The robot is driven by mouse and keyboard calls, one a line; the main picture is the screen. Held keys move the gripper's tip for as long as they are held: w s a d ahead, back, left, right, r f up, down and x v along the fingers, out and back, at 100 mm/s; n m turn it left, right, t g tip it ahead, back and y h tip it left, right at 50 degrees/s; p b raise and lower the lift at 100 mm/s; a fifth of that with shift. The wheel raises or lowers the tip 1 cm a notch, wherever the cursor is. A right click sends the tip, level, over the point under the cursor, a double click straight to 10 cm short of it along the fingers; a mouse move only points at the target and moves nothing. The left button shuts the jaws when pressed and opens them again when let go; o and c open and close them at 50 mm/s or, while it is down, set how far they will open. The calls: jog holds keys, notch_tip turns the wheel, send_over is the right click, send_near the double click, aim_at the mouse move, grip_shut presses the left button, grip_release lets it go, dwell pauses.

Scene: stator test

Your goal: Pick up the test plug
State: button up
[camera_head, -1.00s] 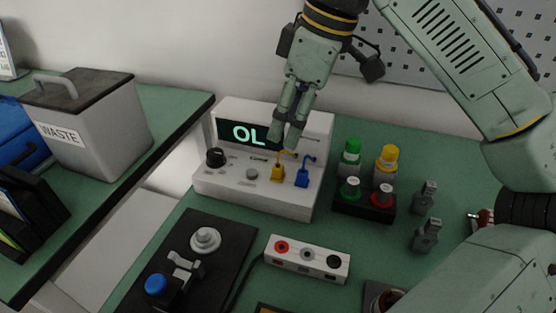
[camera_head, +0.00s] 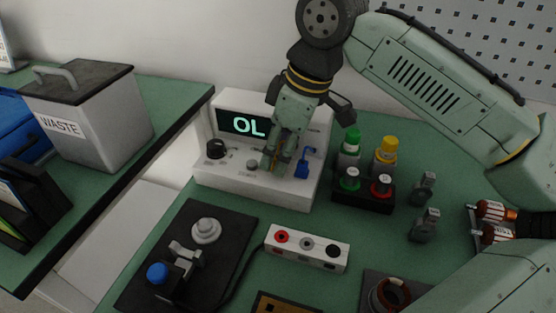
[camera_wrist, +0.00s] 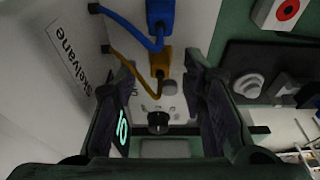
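Two plugs stand in the white meter (camera_head: 230,187), a yellow one and a blue one. The frames do not show which is the test plug. The yellow plug (camera_wrist: 161,62) lies between my fingertips in the wrist view, with its yellow cable running off to the upper left. In the head view my fingers mostly cover it. The blue plug (camera_head: 302,170) sits just right of my gripper (camera_head: 274,172); it also shows at the top of the wrist view (camera_wrist: 160,14). My fingers are apart, with visible gaps on both sides of the yellow plug.
The meter's display reads "OL", and a black knob (camera_head: 215,149) is on its front. A white socket block (camera_head: 307,249) and black fixture plate (camera_head: 222,262) lie in front. A waste bin (camera_head: 85,118) is left.

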grip_shut()
jog(key=shift+r, duration=0.1)
dwell(0.4)
